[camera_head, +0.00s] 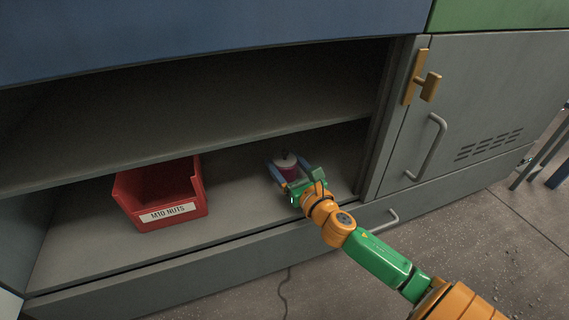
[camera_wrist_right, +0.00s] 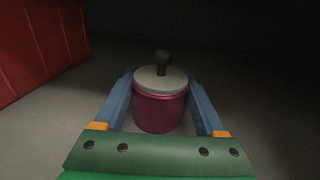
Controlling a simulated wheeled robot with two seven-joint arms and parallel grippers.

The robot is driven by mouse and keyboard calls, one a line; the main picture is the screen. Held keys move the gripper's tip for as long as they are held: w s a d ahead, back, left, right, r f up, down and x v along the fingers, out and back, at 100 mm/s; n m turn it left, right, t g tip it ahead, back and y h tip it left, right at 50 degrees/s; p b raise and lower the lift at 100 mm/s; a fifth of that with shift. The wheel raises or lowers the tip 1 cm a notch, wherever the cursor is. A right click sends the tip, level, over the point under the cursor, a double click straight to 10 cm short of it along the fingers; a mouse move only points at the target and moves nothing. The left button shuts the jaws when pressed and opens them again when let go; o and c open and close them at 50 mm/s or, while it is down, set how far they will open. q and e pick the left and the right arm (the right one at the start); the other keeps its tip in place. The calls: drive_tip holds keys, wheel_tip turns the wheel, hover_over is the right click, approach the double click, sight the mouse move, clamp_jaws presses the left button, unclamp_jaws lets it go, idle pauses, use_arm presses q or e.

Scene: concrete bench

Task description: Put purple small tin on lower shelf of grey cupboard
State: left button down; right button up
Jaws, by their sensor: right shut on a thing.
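The small purple tin (camera_wrist_right: 158,112) with a pale lid and black knob stands upright between the blue fingers of my right gripper (camera_wrist_right: 160,100). In the head view the tin (camera_head: 290,168) is at the right part of the lower shelf (camera_head: 235,205) of the grey cupboard (camera_head: 190,100). My right gripper (camera_head: 288,172) is shut on the tin, reaching in from the front right. The tin looks at or very near the shelf surface; I cannot tell if it touches. My left gripper is not in view.
A red bin (camera_head: 162,193) labelled M10 NUTS stands on the lower shelf to the left of the tin, apart from it. An upper shelf (camera_head: 200,115) hangs above. A closed grey door (camera_head: 480,110) with a handle is at the right. The shelf between bin and tin is clear.

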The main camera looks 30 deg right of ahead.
drive_tip(key=o, duration=1.5)
drive_tip(key=shift+r, duration=0.25)
drive_tip(key=s, duration=0.4)
drive_tip(key=s+a+p, duration=0.1)
drive_tip(key=s, duration=0.3)
drive_tip(key=s+p, duration=0.1)
drive_tip(key=s, duration=0.3)
drive_tip(key=shift+a, duration=0.15)
drive_tip(key=shift+f, duration=0.1)
